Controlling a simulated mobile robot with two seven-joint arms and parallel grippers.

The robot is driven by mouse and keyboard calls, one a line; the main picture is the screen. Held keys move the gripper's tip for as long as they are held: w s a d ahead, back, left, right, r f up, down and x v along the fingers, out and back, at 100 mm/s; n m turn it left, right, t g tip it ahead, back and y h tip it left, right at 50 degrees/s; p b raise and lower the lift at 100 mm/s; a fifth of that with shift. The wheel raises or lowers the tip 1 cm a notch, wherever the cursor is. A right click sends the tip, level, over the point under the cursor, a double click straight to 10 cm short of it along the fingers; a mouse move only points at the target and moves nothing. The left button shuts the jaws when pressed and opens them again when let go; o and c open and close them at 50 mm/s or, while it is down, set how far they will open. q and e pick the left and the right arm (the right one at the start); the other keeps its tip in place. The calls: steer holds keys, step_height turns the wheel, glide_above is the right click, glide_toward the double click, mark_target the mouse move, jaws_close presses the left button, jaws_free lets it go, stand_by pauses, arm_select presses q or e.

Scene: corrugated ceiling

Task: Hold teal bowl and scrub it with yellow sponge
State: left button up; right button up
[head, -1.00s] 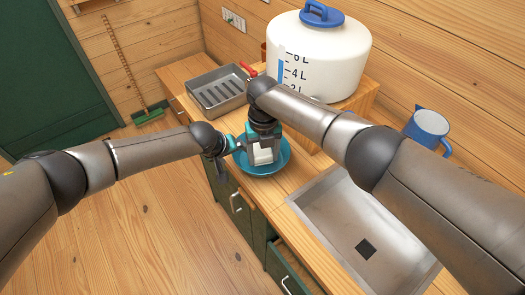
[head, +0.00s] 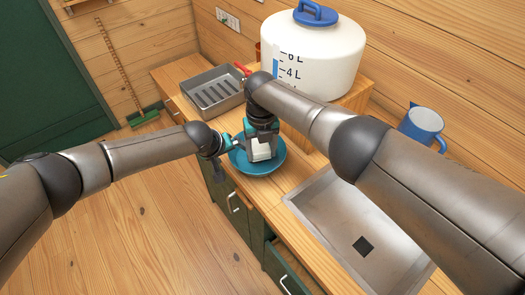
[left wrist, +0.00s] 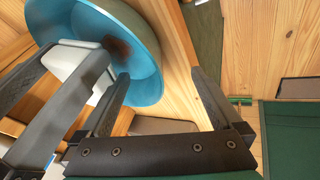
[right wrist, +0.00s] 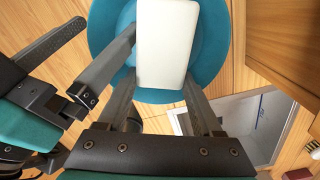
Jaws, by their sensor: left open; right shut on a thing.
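The teal bowl (head: 270,167) is at the counter's front edge, left of the sink. A dark brown stain (left wrist: 117,46) shows inside it in the left wrist view. My right gripper (head: 263,143) is shut on a pale block, the sponge (right wrist: 166,45), which looks white rather than yellow. The sponge is at the bowl's inside; contact is hard to tell. My left gripper (left wrist: 160,72) is open at the bowl's left rim, its fingers apart near the rim; it also shows in the head view (head: 230,145).
A grey ribbed tray (head: 195,83) lies behind the bowl. A white water tank (head: 335,60) with a red tap stands on a wooden block. The metal sink (head: 345,215) is empty at front right. A blue-and-white jug (head: 423,122) stands at right. My two grippers are close together.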

steer(key=shift+s+a+f, duration=0.15)
steer(key=shift+s+a, duration=0.1)
steer(key=shift+a, duration=0.35)
steer(key=shift+s+f, duration=0.1)
steer(key=shift+s, duration=0.2)
steer(key=shift+s+d+f, duration=0.1)
steer(key=shift+s, duration=0.35)
steer(key=shift+d, duration=0.5)
steer(key=shift+w+d, duration=0.1)
steer(key=shift+w, duration=0.1)
steer(key=shift+w+d, duration=0.1)
steer(key=shift+w, duration=0.25)
steer(key=shift+w+a, duration=0.25)
steer(key=shift+w, duration=0.2)
steer(key=shift+a, duration=0.1)
